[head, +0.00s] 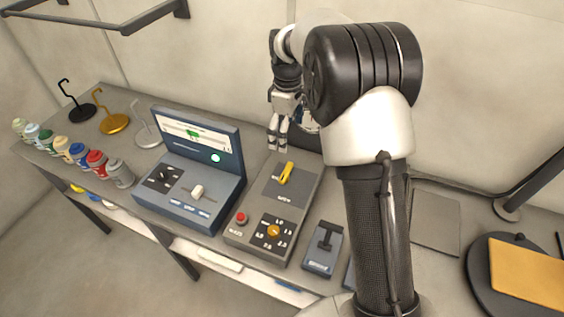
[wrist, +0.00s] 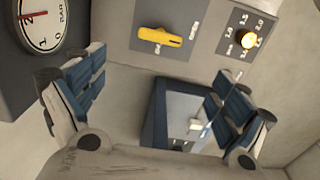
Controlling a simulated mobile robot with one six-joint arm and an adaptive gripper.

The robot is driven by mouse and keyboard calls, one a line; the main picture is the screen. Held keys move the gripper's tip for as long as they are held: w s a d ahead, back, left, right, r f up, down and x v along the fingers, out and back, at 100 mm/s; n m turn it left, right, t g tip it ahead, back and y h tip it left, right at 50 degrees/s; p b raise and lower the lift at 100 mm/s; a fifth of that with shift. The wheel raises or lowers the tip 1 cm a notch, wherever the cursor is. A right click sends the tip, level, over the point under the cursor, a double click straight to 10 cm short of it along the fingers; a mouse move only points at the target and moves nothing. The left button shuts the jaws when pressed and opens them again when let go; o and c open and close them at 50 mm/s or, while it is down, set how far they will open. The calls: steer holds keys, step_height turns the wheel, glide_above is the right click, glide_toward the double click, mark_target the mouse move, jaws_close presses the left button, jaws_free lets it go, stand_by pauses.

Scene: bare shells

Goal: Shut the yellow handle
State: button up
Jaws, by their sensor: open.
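The yellow handle (head: 286,173) sits on a dark plate on the upper part of a grey control box (head: 233,242). It points up and slightly right in the head view; small labels beside it are too blurred to read surely. In the wrist view the handle (wrist: 160,36) lies nearly level across its dark plate, beyond the fingertips. My gripper (head: 278,149) is above the box's back edge, pointing down, apart from the handle. In the wrist view my gripper (wrist: 160,72) has its fingers spread wide with nothing between them.
The box also bears an orange dial (head: 273,231) and a red button (head: 242,218). A blue console with an upright screen (head: 198,135) stands left, a lever box (head: 322,249) right. A round gauge (wrist: 42,18) shows in the wrist view. Several paint cans (head: 97,163) stand far left.

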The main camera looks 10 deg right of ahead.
mark_target(286, 171)
step_height(286, 171, down, 16)
steer(key=shift+b, duration=1.25)
steer(key=shift+c, duration=0.5)
steer(key=c, duration=1)
